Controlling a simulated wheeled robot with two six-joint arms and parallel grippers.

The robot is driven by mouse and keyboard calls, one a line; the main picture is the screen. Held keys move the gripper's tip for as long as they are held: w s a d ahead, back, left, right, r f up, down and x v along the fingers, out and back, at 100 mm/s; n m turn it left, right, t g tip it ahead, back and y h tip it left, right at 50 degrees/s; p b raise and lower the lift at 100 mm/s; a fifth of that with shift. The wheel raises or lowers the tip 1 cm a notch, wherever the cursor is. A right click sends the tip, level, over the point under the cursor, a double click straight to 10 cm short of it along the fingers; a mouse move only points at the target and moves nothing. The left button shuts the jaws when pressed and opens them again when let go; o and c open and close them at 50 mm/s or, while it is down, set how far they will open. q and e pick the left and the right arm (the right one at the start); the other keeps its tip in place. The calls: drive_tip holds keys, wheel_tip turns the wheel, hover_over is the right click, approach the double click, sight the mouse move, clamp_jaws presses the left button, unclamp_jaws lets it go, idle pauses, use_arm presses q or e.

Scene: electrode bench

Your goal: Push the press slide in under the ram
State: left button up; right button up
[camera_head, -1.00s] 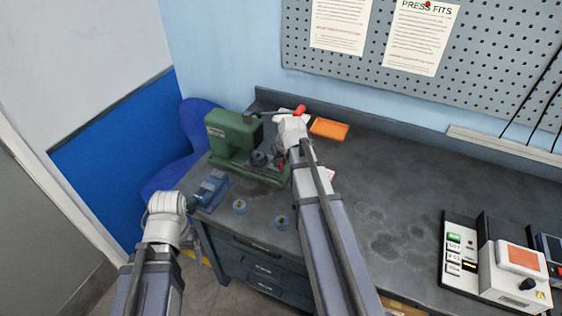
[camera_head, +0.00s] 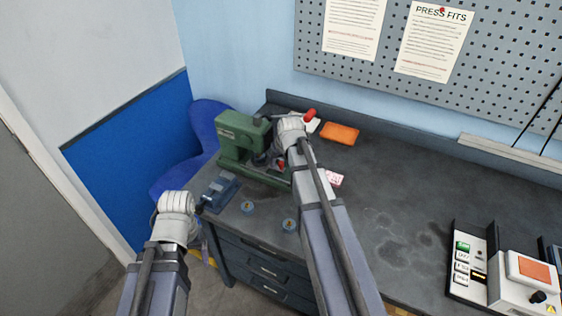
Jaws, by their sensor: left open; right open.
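The green press (camera_head: 238,135) stands at the back left of the bench. Its low base (camera_head: 258,174) runs right, towards my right arm. A small dark round part (camera_head: 262,160) sits over that base, close to the press body. I cannot make out the slide's edges or whether it is fully under the ram. My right gripper (camera_head: 281,151) is open at the press's right side, its fingers mostly hidden by its own wrist. I cannot tell whether it touches the slide. My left gripper (camera_head: 200,205) is open beside the blue vise-like block (camera_head: 220,192), at the bench's left edge.
An orange tray (camera_head: 339,133) and a red-ended handle (camera_head: 310,114) are behind my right wrist. A control box (camera_head: 525,285) stands far right; the middle bench (camera_head: 400,200) is clear.

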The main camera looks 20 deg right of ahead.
drive_tip(key=p+v, duration=0.7)
drive_tip(key=shift+r, duration=0.4)
drive_tip(key=shift+s, duration=0.15)
drive_tip(key=s+a+f+n+g+b, duration=0.1)
drive_tip(key=s+a+f+n+g, duration=0.1)
drive_tip(key=s+a, duration=0.8)
drive_tip(key=s+a+f+n+g+b, duration=0.1)
drive_tip(key=s+a+n+g, duration=0.1)
drive_tip(key=s+a, duration=0.8)
drive_tip(key=a, duration=0.3)
drive_tip(key=shift+s+a+f+n+g+h, duration=0.2)
drive_tip(key=shift+s+f+n+g+h, duration=0.1)
drive_tip(key=shift+f+g+h, duration=0.1)
